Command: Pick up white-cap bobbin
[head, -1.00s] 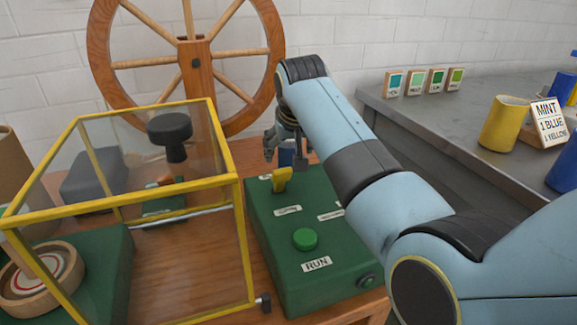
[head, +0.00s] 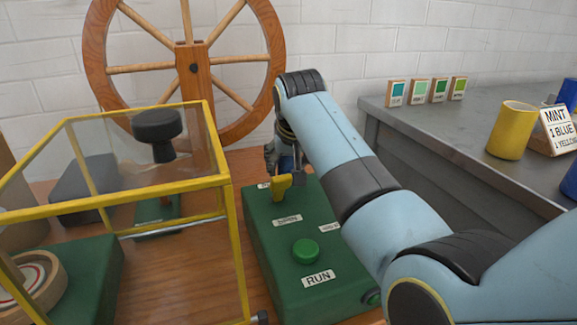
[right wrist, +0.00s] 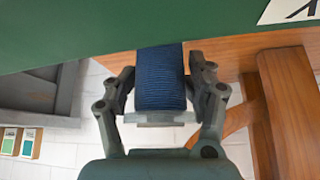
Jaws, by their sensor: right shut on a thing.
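The bobbin (right wrist: 160,80) is wound with dark blue thread and has a pale grey-white cap (right wrist: 160,118) at its end toward my palm. My right gripper (right wrist: 161,88) is shut on it, one finger on each side. The bobbin's far end meets the edge of the green machine box in the right wrist view; I cannot tell whether it touches. In the head view my right gripper (head: 283,158) is at the back edge of the green box (head: 262,240), just behind the yellow lever (head: 281,186). A little blue of the bobbin shows there, mostly hidden by the gripper. My left gripper is out of view.
A yellow-framed clear case (head: 236,250) stands left of the green box. A large wooden wheel (head: 193,70) stands behind. The grey counter (head: 430,130) at right holds colour cards (head: 437,90), a yellow cylinder (head: 511,130) and a MINT sign (head: 559,128).

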